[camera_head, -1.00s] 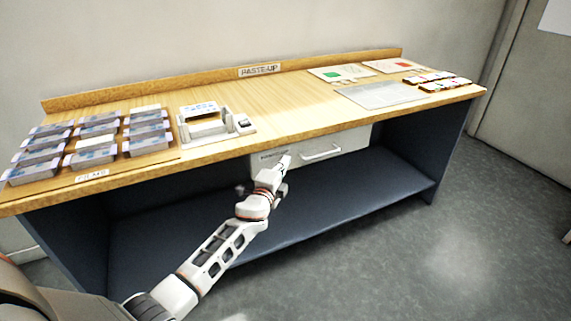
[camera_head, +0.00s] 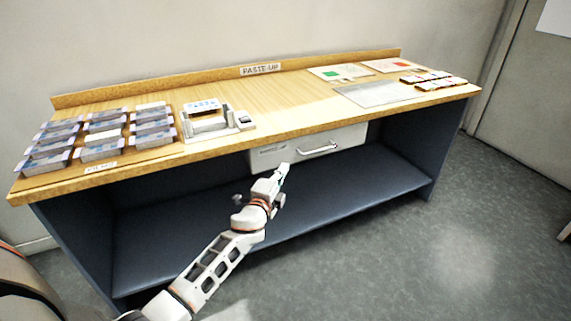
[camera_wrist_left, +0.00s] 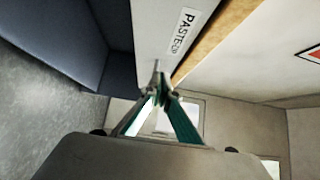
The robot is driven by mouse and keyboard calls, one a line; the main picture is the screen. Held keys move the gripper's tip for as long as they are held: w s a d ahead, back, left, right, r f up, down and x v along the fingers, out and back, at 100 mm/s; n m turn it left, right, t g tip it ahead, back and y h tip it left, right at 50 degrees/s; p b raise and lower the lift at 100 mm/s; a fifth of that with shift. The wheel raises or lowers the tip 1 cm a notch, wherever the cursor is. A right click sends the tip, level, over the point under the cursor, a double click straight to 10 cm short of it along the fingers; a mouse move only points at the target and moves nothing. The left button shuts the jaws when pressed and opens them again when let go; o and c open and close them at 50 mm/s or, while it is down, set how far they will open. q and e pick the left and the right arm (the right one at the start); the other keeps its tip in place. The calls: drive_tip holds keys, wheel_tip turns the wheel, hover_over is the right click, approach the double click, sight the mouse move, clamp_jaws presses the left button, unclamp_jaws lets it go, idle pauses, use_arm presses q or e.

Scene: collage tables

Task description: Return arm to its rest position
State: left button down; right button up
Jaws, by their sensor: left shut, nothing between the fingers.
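My left gripper (camera_head: 283,170) is in front of the workbench, just below the front edge of the top and near the white drawer (camera_head: 335,143). Its fingers are shut with nothing between them. In the left wrist view the fingers (camera_wrist_left: 159,92) meet at their tips, and the drawer front (camera_wrist_left: 150,35) with its label lies beyond them. In the head view the gripper overlaps the drawer's lower left part; whether it touches is hard to tell, but it looks apart. The drawer looks closed or nearly so. My right gripper is not in view.
The wooden bench top (camera_head: 290,105) carries several filled trays (camera_head: 100,135) at left, a white device (camera_head: 212,120) beside them, and a grey sheet (camera_head: 378,94) and cards (camera_head: 340,72) at right. A dark lower shelf (camera_head: 340,195) lies under it. The floor (camera_head: 400,270) in front is clear.

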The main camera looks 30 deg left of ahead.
use_arm(q)
drive_tip(key=shift+s+d+f+p, duration=0.1)
drive_tip(key=shift+s+d+p, duration=0.15)
drive_tip(key=shift+s, duration=1.2)
drive_tip(key=shift+s+d+p, duration=0.15)
drive_tip(key=shift+s+d, duration=0.2)
drive_tip(key=shift+s, duration=1.1)
